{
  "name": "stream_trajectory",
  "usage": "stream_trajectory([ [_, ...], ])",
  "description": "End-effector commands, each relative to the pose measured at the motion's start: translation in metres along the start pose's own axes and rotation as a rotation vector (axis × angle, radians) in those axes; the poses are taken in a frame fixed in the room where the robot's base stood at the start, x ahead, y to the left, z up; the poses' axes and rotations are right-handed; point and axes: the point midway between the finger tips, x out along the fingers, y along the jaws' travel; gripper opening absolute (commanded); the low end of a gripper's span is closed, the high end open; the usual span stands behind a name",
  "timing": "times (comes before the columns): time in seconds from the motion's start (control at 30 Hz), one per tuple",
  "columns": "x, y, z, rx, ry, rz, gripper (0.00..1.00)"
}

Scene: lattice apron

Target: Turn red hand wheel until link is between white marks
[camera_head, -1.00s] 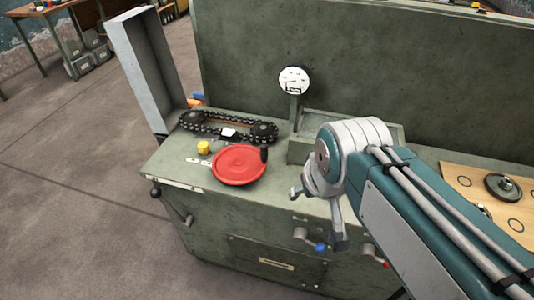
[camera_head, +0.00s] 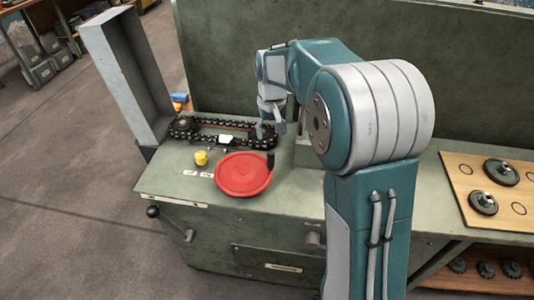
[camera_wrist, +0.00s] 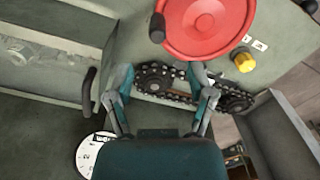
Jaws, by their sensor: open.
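The red hand wheel (camera_head: 243,174) lies flat on the bench top, with an upright black handle (camera_head: 270,160) at its far right rim. In the wrist view the wheel (camera_wrist: 205,22) is at the top, its handle (camera_wrist: 157,28) at its left rim. Behind the wheel runs a black chain loop (camera_head: 200,142) on two sprockets. A white piece (camera_head: 225,139) sits on its near run. Two small white plates (camera_head: 190,172) lie left of the wheel. My gripper (camera_head: 273,125) is above the chain's right end. In the wrist view my gripper (camera_wrist: 162,72) is open and empty, away from the handle.
A yellow knob (camera_head: 201,158) stands between wheel and chain. A tall grey panel (camera_head: 125,75) rises at the bench's left end. A dial gauge (camera_wrist: 95,152) is near my gripper. A wooden board with discs (camera_head: 457,180) is at the right. A black-knobbed lever (camera_head: 154,212) projects from the front.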

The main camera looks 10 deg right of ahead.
Motion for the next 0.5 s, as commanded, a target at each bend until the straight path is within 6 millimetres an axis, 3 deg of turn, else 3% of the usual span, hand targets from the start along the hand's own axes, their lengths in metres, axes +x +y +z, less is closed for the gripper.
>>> stream_trajectory([
  [0.27,0.02,0.005,-0.01,0.0,-0.023,-0.006,0.7],
  [0.5,0.059,0.001,-0.009,-0.001,-0.027,-0.002,0.7],
])
